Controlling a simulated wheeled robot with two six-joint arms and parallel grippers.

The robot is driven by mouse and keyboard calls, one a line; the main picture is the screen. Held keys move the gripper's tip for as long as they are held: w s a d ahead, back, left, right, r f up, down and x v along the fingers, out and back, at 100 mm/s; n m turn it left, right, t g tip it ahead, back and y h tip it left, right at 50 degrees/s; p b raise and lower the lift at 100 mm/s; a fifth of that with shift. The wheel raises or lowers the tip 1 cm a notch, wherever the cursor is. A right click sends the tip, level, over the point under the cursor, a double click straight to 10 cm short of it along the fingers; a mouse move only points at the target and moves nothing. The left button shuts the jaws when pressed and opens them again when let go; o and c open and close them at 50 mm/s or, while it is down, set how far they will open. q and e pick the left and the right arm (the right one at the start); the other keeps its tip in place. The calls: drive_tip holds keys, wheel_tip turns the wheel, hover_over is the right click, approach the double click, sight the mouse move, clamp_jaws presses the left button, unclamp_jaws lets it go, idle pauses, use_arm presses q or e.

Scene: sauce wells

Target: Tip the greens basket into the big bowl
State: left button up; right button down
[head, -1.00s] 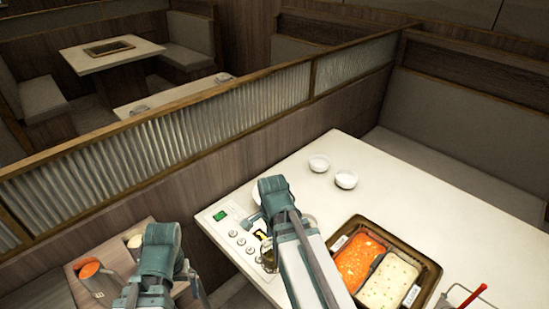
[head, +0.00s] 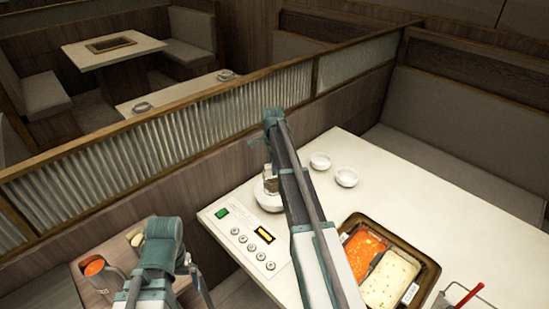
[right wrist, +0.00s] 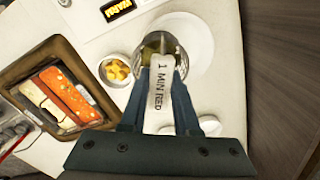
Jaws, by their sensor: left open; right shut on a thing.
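My right gripper (right wrist: 160,100) is shut on the handle of the greens basket (right wrist: 155,50), whose tag reads "1 MIN RED". The basket is a small metal cup with dull green contents. In the head view the basket (head: 270,184) shows beside my right arm, at or just above the big white bowl (head: 268,203); I cannot tell whether they touch. In the right wrist view the bowl (right wrist: 200,50) lies behind and right of the basket. My right jaws are hidden in the head view. My left gripper (head: 195,283) is open, low at the left, mostly hidden by its arm.
A hot pot with red and pale broth (head: 343,228) is sunk in the table (head: 440,200). A small bowl of yellow pieces (right wrist: 117,70) stands near the basket. Two small white bowls (head: 320,161) stand farther back. A ribbed partition (head: 190,135) runs along the table's far left.

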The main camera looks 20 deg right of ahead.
drive_tip(key=w, duration=0.1)
drive_tip(key=w+d, duration=0.2)
drive_tip(key=w, duration=0.1)
drive_tip(key=shift+d+r, duration=0.15)
drive_tip(key=shift+d, duration=0.1)
wheel_tip(320, 180, down, 7)
drive_tip(key=b, duration=0.7)
drive_tip(key=shift+w, duration=0.15)
idle(0.4)
